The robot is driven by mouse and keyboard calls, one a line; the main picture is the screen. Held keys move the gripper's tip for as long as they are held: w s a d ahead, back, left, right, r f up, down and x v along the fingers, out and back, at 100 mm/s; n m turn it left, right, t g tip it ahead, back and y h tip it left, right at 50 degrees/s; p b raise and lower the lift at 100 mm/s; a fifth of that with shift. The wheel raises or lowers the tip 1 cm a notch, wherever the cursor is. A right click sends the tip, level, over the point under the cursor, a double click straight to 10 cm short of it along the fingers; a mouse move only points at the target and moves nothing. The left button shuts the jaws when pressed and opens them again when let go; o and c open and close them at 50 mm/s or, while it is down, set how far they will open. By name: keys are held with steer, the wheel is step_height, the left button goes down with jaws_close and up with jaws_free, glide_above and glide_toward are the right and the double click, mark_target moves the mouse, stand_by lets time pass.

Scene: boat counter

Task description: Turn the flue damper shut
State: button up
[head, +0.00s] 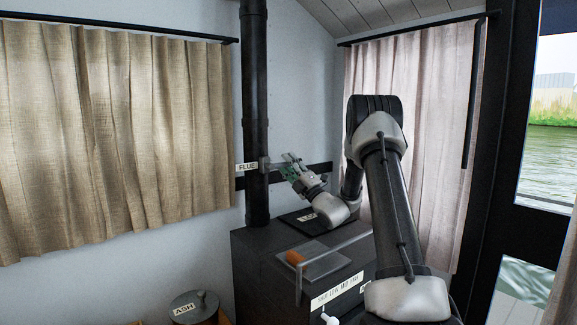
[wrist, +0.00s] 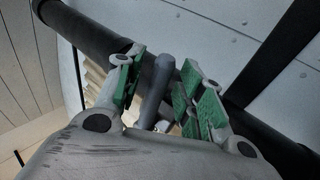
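A grey damper handle (head: 265,164) sticks out from the pipe on the side toward my gripper (head: 289,166). In the wrist view the grey handle (wrist: 157,85) shows between the two green-padded fingers of my gripper (wrist: 160,75), with the pipe (wrist: 90,35) behind. The fingers are open, with gaps visible on both sides of the handle. Whether the handle's tip is deep between the pads is hard to tell.
A lidded ASH container (head: 192,306) is lower left. Curtains (head: 110,135) hang to the left, and a dark bar runs behind my gripper.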

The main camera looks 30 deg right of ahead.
steer(key=v, duration=0.7)
steer(key=shift+s, duration=0.2)
steer(key=shift+d+f, duration=0.1)
steer(key=shift+f, duration=0.05)
